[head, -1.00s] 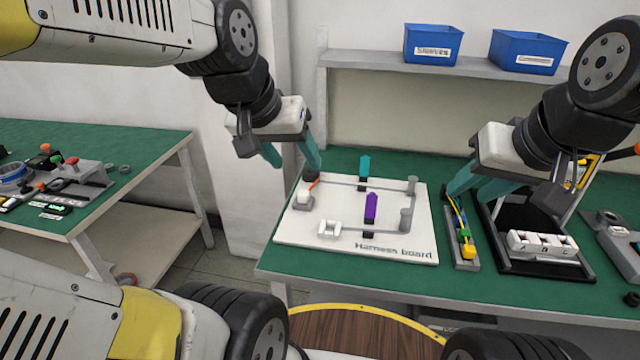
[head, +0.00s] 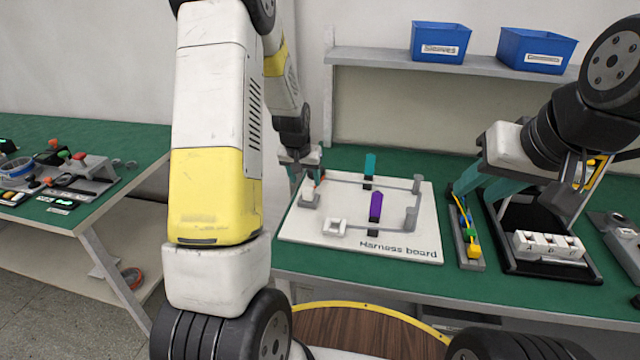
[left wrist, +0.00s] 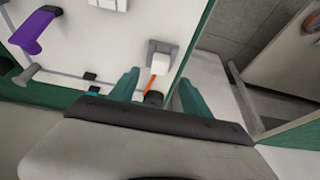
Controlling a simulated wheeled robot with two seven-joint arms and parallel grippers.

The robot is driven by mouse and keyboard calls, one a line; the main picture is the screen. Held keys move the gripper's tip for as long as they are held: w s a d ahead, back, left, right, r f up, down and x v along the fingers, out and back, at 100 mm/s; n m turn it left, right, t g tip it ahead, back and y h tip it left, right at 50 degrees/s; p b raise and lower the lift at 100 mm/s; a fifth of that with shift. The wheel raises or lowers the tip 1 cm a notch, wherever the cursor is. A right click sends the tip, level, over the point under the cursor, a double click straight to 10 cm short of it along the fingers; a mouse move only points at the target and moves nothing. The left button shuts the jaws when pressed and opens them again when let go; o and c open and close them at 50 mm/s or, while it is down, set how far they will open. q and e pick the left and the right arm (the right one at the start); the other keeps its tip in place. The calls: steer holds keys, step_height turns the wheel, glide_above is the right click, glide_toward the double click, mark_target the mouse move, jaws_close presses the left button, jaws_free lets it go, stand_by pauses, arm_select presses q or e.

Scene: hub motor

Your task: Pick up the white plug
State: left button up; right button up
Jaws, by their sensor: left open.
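A white plug (head: 308,194) with an orange wire sits in a grey holder at the left side of the white harness board (head: 400,256). In the left wrist view the plug (left wrist: 160,57) is ahead of the fingers, with its orange wire running back toward the gap between them. My left gripper (head: 307,178) is open and empty, just behind the plug in the head view. In the left wrist view its two teal fingers (left wrist: 158,86) are apart, not touching the plug. My right gripper (head: 474,192) appears open, its teal fingers apart above the wire rail.
The board carries purple (head: 376,207) and teal (head: 370,166) uprights, grey posts and a white hollow piece (head: 335,227). To its right are a narrow rail with coloured wires (head: 470,240) and a black tray (head: 520,268) with white connectors. Blue bins (head: 440,42) stand on the shelf.

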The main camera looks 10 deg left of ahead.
mark_target(308, 190)
arm_select(q)
steer(key=x, duration=0.7)
steer(key=shift+w, duration=0.1)
jaws_close()
